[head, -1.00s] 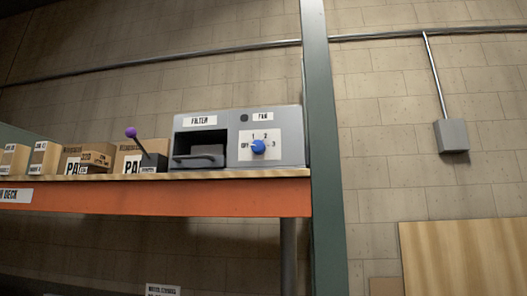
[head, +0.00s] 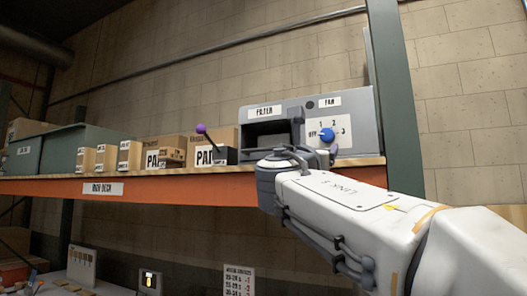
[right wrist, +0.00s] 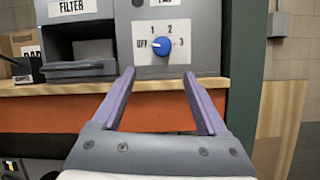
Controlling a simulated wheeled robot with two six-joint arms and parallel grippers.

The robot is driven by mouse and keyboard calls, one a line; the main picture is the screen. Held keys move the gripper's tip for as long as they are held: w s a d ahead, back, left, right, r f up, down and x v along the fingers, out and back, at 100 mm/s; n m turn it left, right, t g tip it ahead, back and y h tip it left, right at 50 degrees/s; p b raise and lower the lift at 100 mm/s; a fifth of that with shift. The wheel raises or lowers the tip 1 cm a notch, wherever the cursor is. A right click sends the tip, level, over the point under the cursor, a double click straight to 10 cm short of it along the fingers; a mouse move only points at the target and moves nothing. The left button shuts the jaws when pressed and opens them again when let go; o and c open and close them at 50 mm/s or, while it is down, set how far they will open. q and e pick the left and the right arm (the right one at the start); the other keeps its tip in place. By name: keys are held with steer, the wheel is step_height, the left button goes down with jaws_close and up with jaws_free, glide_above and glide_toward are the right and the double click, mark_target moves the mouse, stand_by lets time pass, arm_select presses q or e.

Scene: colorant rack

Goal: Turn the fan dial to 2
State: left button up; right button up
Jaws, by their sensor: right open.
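The blue fan dial (head: 327,135) sits on a white plate marked OFF, 1, 2 and 3, on the right half of a grey control box (head: 355,112). In the right wrist view the dial (right wrist: 162,46) has a pale mark on its left side, toward OFF. My right gripper (right wrist: 158,75) is open and empty, its two purple fingers pointing at the box from just below the dial, apart from it. In the head view my right arm reaches in from the right and its fingers do not show clearly. My left gripper is not in view.
The box stands on a wooden shelf (right wrist: 60,88) with an orange front beam (head: 200,190). A FILTER slot (head: 272,135) is left of the dial. A purple-knobbed lever (head: 208,138) and several cartons stand farther left. A green post (head: 392,90) rises at right.

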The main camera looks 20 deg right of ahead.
mark_target(326, 136)
steer(key=p+x, duration=0.1)
steer(key=x, duration=0.2)
steer(key=p+x, duration=0.2)
steer(key=x, duration=0.1)
steer(key=r+p+x, duration=0.1)
steer(key=p+x, duration=0.1)
steer(key=x, duration=0.1)
steer(key=shift+s+r, duration=0.15)
steer(key=shift+s, duration=0.1)
steer(key=shift+w+d+r+p, duration=0.15)
steer(key=shift+w+d+p, duration=0.2)
steer(key=shift+w+d, duration=0.15)
jaws_close()
